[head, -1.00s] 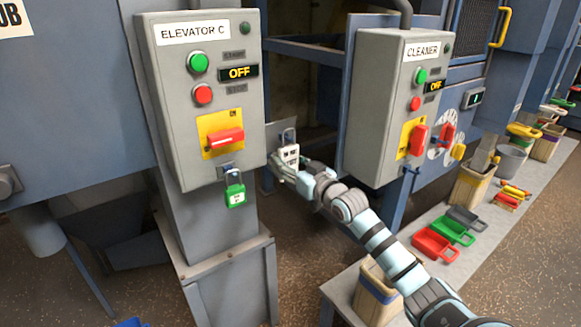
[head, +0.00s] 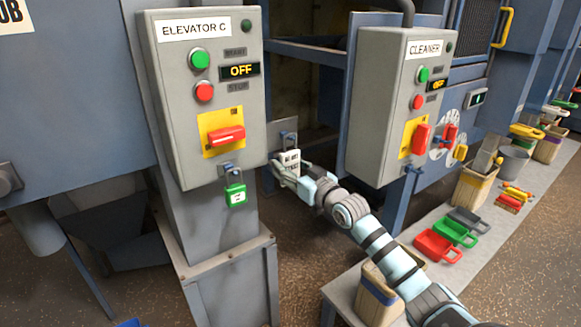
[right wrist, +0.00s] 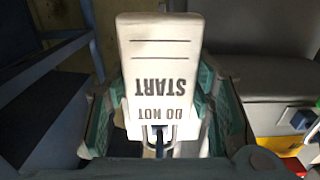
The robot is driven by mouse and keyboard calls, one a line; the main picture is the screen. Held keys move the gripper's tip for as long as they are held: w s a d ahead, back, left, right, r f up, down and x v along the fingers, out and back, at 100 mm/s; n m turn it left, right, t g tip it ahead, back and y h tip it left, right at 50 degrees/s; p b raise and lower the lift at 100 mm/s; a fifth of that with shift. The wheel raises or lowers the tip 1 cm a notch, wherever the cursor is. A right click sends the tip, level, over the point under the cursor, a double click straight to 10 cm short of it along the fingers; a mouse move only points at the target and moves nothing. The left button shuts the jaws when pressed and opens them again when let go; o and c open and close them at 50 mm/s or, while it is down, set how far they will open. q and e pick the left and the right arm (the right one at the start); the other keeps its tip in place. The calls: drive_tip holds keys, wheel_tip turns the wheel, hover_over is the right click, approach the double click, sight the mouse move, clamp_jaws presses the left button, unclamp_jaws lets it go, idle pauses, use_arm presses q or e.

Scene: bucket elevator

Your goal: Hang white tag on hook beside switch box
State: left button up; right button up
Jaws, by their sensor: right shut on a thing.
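My right gripper (head: 280,168) is shut on the white tag (head: 290,159), just right of the ELEVATOR C switch box (head: 208,125). A small metal hook plate (head: 287,138) is on the frame directly above and behind the tag. In the right wrist view the tag (right wrist: 160,75) reads "DO NOT START" upside down and stands between the green-sided fingers. A dark loop or hook shows at the tag's slotted end (right wrist: 158,135); I cannot tell whether it passes through the slot. My left gripper is out of view.
The CLEANER box (head: 385,110) stands to the right of my right gripper. A low bench (head: 412,232) holds bins and coloured scoops. A blue frame post lies behind.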

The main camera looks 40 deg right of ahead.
drive_tip(key=o, duration=1.2)
drive_tip(key=shift+o, duration=0.2)
drive_tip(key=shift+s+r+p, duration=0.15)
drive_tip(key=shift+s+p, duration=0.5)
drive_tip(key=shift+p, duration=0.6)
drive_tip(key=s+p, duration=0.5)
drive_tip(key=p, duration=0.3)
drive_tip(key=shift+a, duration=0.1)
drive_tip(key=s+p, duration=0.3)
drive_tip(key=p, duration=0.1)
drive_tip(key=shift+s+f, duration=0.4)
